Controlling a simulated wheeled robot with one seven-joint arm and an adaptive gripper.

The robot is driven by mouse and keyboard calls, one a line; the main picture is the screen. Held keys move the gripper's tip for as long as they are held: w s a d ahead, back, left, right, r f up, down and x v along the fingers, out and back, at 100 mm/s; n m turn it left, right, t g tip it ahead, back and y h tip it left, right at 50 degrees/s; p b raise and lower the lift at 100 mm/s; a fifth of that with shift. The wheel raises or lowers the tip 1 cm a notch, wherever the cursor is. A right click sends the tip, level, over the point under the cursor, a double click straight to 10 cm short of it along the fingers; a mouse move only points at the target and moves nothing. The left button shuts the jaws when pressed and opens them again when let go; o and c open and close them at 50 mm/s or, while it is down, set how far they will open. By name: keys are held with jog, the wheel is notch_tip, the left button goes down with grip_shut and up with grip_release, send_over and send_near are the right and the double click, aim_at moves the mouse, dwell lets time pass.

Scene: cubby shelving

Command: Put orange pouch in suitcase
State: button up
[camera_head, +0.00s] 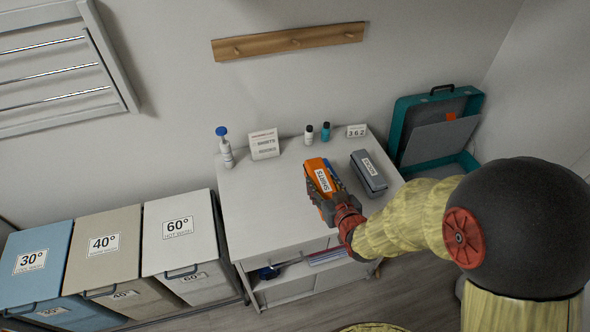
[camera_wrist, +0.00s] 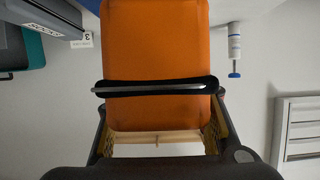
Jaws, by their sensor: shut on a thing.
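The orange pouch (camera_head: 317,174), with a white label, is over the white cabinet top in the head view. My gripper (camera_head: 333,205) is shut on its near end. The orange pouch (camera_wrist: 157,45) fills the middle of the wrist view between my gripper's fingers (camera_wrist: 158,122); a dark strap or zip crosses it. I cannot tell whether the pouch touches the cabinet top. The teal suitcase (camera_head: 407,108) stands open to the right of the cabinet, with a grey inner panel and a small orange patch on its lid. My arm hides part of its right side.
A grey labelled pouch (camera_head: 369,172) lies right of the orange one on the white cabinet (camera_head: 258,205). A blue-capped bottle (camera_head: 226,150), a sign (camera_head: 264,144), two small bottles and a number block (camera_head: 356,131) stand along the back. Laundry bins (camera_head: 180,235) stand at left.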

aim_at(306, 174)
jog(key=x, duration=0.3)
jog(key=a+b+x, duration=0.1)
jog(key=x, duration=0.2)
jog(key=s+a+x, duration=0.1)
jog(key=x, duration=0.2)
jog(key=shift+w+a+f, duration=0.15)
jog(key=shift+w+f, duration=0.2)
jog(key=shift+f, duration=0.05)
jog(key=w+f, duration=0.1)
jog(key=f, duration=0.1)
jog(key=w+a+f+b, duration=0.1)
jog(key=w+f, duration=0.1)
jog(key=w+a+f, duration=0.1)
jog(key=shift+w+a+f, duration=0.1)
jog(key=shift+w+f, duration=0.25)
jog(key=shift+f, duration=0.05)
notch_tip(306, 174, down, 3)
jog(key=shift+w+f+b, duration=0.1)
jog(key=shift+f+b, duration=0.1)
jog(key=shift+b, duration=0.45)
jog(key=shift+r, duration=0.1)
